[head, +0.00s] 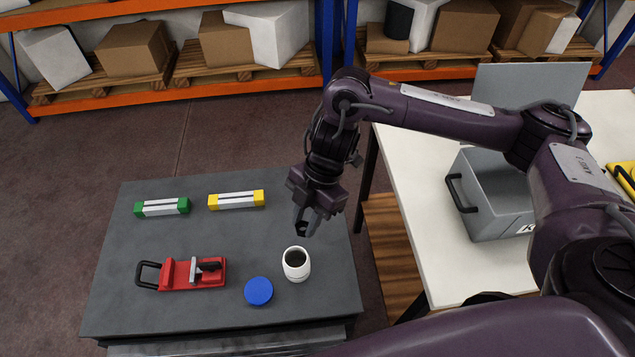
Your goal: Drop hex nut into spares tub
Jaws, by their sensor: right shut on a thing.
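My right gripper (305,228) points down above the grey table, just behind and above the white tub, and is apart from it. It is shut on a small dark piece at its fingertips, which looks to be the hex nut (301,229); the fingers hide part of it. The spares tub (296,267) is a small white round pot, upright and open at the top, with a dark inside. A round blue lid (258,291) lies flat to its left. My left gripper is not in view.
On the grey table (120,300) lie a red clamp tool with a black handle (195,274), a green-ended bar (162,207) and a yellow-ended bar (236,200). A white table (400,170) with a grey case (490,190) stands to the right. Orange racks stand behind.

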